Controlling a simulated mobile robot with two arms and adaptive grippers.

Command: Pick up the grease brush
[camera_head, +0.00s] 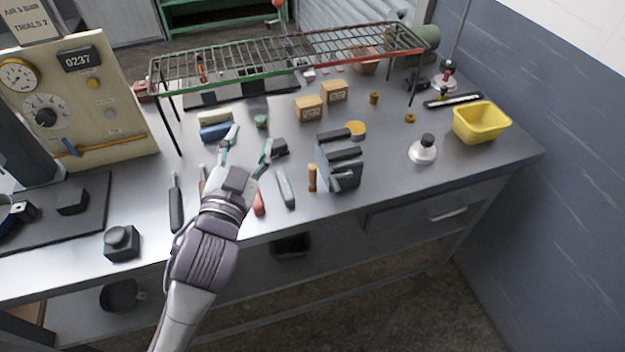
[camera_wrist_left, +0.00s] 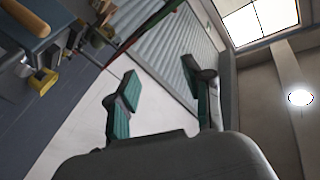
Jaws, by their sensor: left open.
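I cannot tell for sure which tool is the grease brush. A short upright wooden handle (camera_head: 312,178) stands beside the dark grey slotted holder (camera_head: 340,184) on the metal bench. A dark-handled tool (camera_head: 176,208), a grey-handled tool (camera_head: 286,188) and a red handle (camera_head: 259,203) lie along the front, the red one partly behind my arm. My left gripper (camera_head: 250,145) is open, with green fingers spread and nothing between them, above the bench left of the holder. In the left wrist view the open gripper (camera_wrist_left: 160,95) faces the wall and shutter.
A wire rack (camera_head: 290,58) spans the back of the bench (camera_head: 390,180). A gauge panel (camera_head: 100,110) stands left. Small boxes (camera_head: 309,107), a silver weight-like piece with a black knob (camera_head: 423,150) and a yellow bin (camera_head: 482,122) are to the right; the right front is clear.

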